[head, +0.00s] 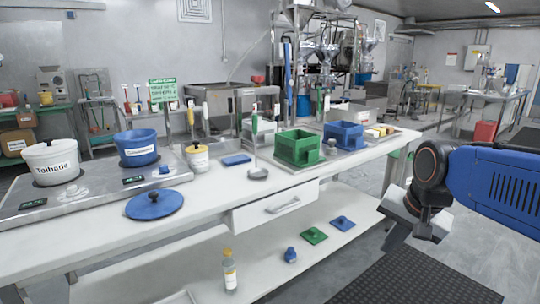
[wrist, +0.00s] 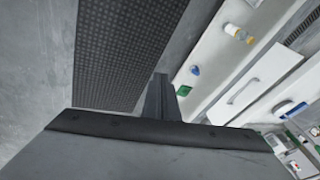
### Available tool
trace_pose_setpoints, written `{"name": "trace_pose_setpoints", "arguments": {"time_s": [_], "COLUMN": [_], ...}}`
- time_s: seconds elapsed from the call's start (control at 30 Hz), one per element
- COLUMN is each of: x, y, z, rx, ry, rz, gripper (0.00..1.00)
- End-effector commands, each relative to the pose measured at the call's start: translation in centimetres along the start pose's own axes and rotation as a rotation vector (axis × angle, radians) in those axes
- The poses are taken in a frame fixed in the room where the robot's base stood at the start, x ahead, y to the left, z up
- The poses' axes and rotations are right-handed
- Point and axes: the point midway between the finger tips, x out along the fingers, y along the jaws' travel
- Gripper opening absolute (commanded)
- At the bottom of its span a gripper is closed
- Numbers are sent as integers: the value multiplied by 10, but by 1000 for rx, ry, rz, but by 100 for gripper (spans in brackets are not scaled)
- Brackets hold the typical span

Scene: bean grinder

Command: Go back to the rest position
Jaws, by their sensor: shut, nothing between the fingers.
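My gripper (head: 396,236) hangs at the right of the head view, off the right end of the white table (head: 330,185) and in front of it. It points down over the floor and holds nothing. In the wrist view my gripper (wrist: 159,88) shows its dark fingers together as one narrow shape, above the grey floor and beside the black mat. Nothing touches it in either view. My blue and black arm reaches in from the right edge of the head view.
The table carries a white pot (head: 50,165), a blue pot (head: 137,150), a blue lid (head: 155,204), a ladle (head: 257,173), a green box (head: 297,150) and a blue box (head: 343,137). A bottle (head: 229,270) stands on the lower shelf. A black mat (head: 415,280) lies below.

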Motion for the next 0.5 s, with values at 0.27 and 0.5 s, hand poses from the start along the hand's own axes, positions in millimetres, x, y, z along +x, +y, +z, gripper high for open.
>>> {"name": "trace_pose_setpoints", "arguments": {"time_s": [0.27, 0.5], "x": [8, 19], "y": [64, 95], "z": [69, 102], "rx": [-411, -634], "ry": [37, 50], "rz": [20, 38], "gripper": [0, 0]}}
